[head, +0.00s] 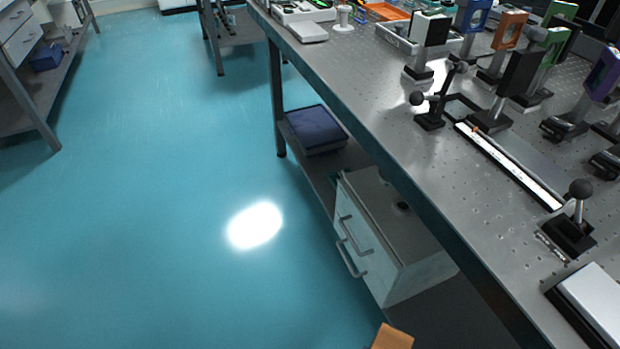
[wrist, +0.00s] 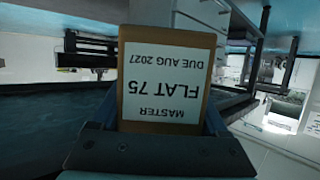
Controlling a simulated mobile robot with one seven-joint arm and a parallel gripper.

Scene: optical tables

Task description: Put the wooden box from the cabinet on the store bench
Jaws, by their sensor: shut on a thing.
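The wooden box (wrist: 207,85) fills the middle of the wrist view. Its white label reads upside down "MASTER FLAT 75, DUE AUG 2027". My gripper (wrist: 161,122) is shut on the box, with a finger at each side. In the head view only a brown corner of the box (head: 393,338) shows at the bottom edge, over the floor and clear of the bench; my gripper is out of that view. A white cabinet (head: 366,243) with two handled drawer fronts sits under the near optical table. I cannot tell which bench is the store bench.
The near optical table (head: 343,75) carries optic mounts, black knobbed holders, a rail and trays. A blue-topped box (head: 316,129) sits on its lower shelf. Another bench (head: 63,83) with drawers stands far left. The teal floor (head: 160,190) between is clear.

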